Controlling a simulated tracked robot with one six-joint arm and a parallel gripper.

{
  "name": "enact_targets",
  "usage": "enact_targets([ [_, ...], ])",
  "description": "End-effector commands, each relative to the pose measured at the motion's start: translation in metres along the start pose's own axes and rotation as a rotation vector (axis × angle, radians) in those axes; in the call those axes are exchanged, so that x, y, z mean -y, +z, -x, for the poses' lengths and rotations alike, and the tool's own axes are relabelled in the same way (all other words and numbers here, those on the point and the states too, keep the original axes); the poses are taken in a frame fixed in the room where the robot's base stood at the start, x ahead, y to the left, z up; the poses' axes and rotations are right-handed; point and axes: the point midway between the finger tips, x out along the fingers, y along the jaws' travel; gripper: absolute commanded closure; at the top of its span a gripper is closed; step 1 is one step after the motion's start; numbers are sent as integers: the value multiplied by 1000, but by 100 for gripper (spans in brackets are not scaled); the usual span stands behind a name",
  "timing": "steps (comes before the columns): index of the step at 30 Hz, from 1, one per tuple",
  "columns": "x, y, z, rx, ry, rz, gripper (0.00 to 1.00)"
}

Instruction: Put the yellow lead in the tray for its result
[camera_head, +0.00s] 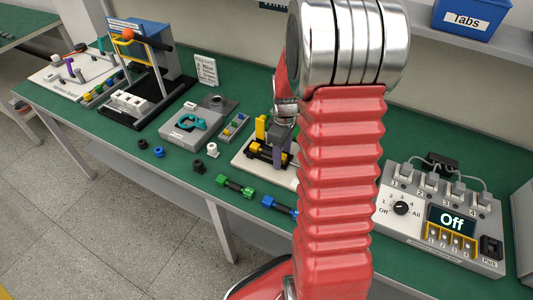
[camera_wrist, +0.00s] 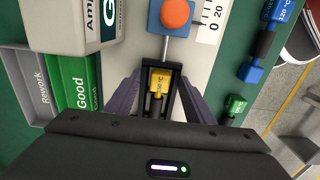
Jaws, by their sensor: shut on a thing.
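The yellow lead (camera_wrist: 160,82) has a yellow end with a °C label and lies in a narrow black cradle, seen in the wrist view. In the head view its yellow end (camera_head: 255,148) shows low on a pale test stand (camera_head: 243,160). My gripper (camera_wrist: 158,95) has its dark fingers on either side of the lead, shut on it; the contact itself is partly hidden by the gripper body. In the head view my gripper (camera_head: 281,138) points down over the stand. A green tray marked Good (camera_wrist: 83,62) and a grey tray marked Rework (camera_wrist: 30,62) lie at left in the wrist view.
A green lead (camera_head: 236,187) and a blue lead (camera_head: 280,206) lie on the green bench in front of the stand. A box with an orange button (camera_wrist: 175,14) adjoins the cradle. A switch box reading Off (camera_head: 445,215) stands at right. My arm hides the bench between.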

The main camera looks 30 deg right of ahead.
Motion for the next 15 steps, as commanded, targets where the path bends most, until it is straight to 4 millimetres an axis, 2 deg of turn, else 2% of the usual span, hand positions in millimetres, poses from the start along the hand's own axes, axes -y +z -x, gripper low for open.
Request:
enact_targets([
  [1,1,-2,8,-4,1,0,87],
  [8,0,-3,16,-7,3,0,88],
  [9,0,-3,17,-7,4,0,100],
  [15,0,-2,21,-5,3,0,100],
])
